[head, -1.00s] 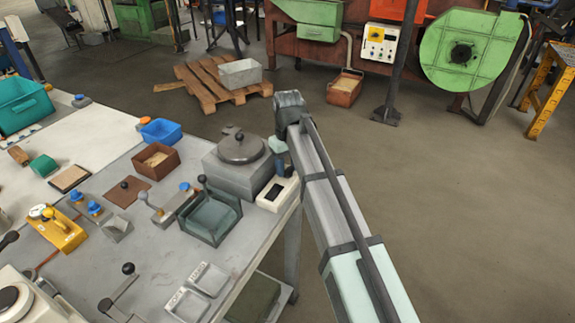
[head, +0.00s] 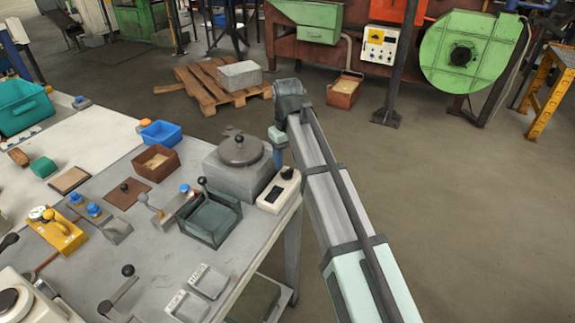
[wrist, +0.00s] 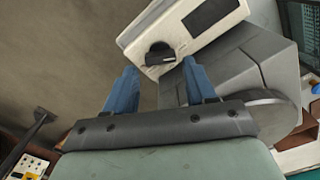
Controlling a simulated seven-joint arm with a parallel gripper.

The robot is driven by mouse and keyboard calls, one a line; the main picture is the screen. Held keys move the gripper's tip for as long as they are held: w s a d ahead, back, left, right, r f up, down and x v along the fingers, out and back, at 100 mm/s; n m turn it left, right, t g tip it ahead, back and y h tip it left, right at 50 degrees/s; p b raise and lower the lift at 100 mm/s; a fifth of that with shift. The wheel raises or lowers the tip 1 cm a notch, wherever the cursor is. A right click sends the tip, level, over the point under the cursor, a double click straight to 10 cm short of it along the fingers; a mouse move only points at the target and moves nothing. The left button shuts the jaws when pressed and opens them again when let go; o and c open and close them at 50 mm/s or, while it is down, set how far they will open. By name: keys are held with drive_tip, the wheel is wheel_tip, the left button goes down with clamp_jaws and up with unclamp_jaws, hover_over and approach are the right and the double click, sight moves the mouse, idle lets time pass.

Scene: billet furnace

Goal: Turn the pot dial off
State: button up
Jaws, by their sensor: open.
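The pot (head: 238,172) is a grey squarish block with a round lid and dark knob, at the bench's right corner. Its white control box (head: 268,204) has a dark display and a black dial (head: 287,173). In the wrist view, the control box (wrist: 152,34) lies beyond the fingertips, its dial (wrist: 160,54) just above the gap between them. The dial's grip bar lies roughly crosswise there, with a pale mark; I cannot read its setting. My gripper (wrist: 160,76) is open and empty, with blue fingers apart from the dial. In the head view, my gripper (head: 278,158) is beside the pot, partly hidden.
A teal-grey open tray (head: 213,218) stands in front of the pot. A brown box (head: 156,174) and blue bin (head: 161,134) stand to its left. Open floor lies right of the bench, beneath my arm.

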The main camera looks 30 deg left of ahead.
sight(288, 171)
wheel_tip(288, 171, up, 10)
idle(0.5)
drive_tip(key=shift+r, duration=0.1)
drive_tip(key=w+d+f+m, duration=0.3)
drive_tip(key=d+f, duration=0.8)
drive_tip(key=f, duration=0.1)
drive_tip(key=w+d+f+m, duration=0.2)
drive_tip(key=w+d+f, duration=0.2)
drive_tip(key=d+f, duration=0.7)
drive_tip(key=s+d+f+m, duration=0.2)
drive_tip(key=s+d+f, duration=0.2)
drive_tip(key=d+f, duration=0.45)
drive_tip(key=s+d+f+m, duration=0.35)
drive_tip(key=d+f, duration=0.35)
drive_tip(key=d, duration=0.3)
drive_tip(key=s+d+f+m, duration=0.2)
drive_tip(key=s+d+f, duration=0.4)
drive_tip(key=d, duration=0.4)
drive_tip(key=s+f+g, duration=0.3)
drive_tip(key=s+f, duration=0.7)
drive_tip(key=s, duration=0.3)
drive_tip(key=s+f+g, duration=0.3)
drive_tip(key=s+f, duration=0.7)
drive_tip(key=s, duration=0.4)
drive_tip(key=shift+s+f+g, duration=0.2)
drive_tip(key=shift+g, duration=0.2)
